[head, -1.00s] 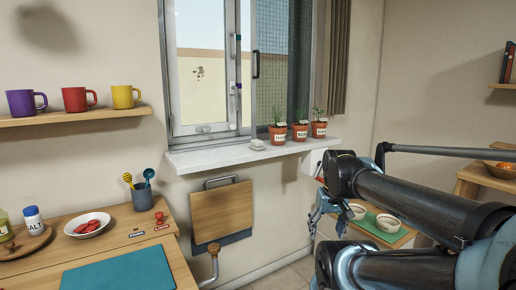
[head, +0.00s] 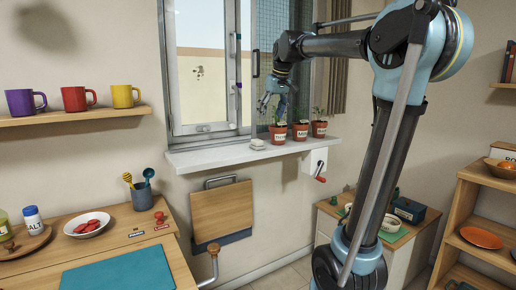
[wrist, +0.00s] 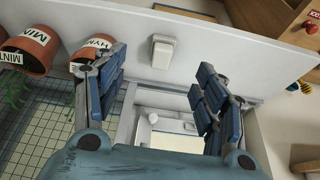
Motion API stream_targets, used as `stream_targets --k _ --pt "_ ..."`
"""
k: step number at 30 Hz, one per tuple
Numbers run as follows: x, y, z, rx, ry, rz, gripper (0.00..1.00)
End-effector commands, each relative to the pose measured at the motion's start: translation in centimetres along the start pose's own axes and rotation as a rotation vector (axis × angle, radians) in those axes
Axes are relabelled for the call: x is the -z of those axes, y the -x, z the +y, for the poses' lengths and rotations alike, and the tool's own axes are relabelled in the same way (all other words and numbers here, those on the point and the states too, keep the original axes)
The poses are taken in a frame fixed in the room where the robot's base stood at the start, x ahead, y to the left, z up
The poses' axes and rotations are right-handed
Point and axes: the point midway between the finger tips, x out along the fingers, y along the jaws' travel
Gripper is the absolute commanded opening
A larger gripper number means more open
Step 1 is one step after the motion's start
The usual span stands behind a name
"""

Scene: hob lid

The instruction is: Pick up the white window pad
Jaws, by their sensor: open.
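The white window pad (head: 257,144) is a small pale block on the window sill, left of the potted plants. In the wrist view the pad (wrist: 162,52) lies flat on the white sill, between the lines of my two fingers and beyond their tips. My gripper (head: 268,104) is open and empty, pointing down in front of the window, above the sill and a little right of the pad. Its blue-padded fingers (wrist: 162,64) are spread wide in the wrist view. Nothing hides the pad.
Several terracotta pots stand close by on the window sill (head: 215,158); the nearest pot (head: 277,134) is just right of the pad. The sill left of the pad is bare. The window frame (head: 205,133) rises behind. A folded wooden board (head: 222,210) hangs below.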

Motion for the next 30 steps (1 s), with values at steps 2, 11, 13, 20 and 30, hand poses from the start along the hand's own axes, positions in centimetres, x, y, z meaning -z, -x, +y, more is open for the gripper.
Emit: stream_targets --k 2,11,13,20,30 --pt "2.1 0.3 -0.4 0.007 0.022 0.008 0.65" --pt "4.4 -0.5 -0.9 0.015 0.047 0.018 0.65" --pt "4.4 -1.6 -0.9 0.015 0.046 0.018 0.65" --pt "4.4 -5.7 -1.0 0.015 0.046 0.018 0.65" --pt "4.4 -10.8 -1.0 0.015 0.045 0.018 0.65"
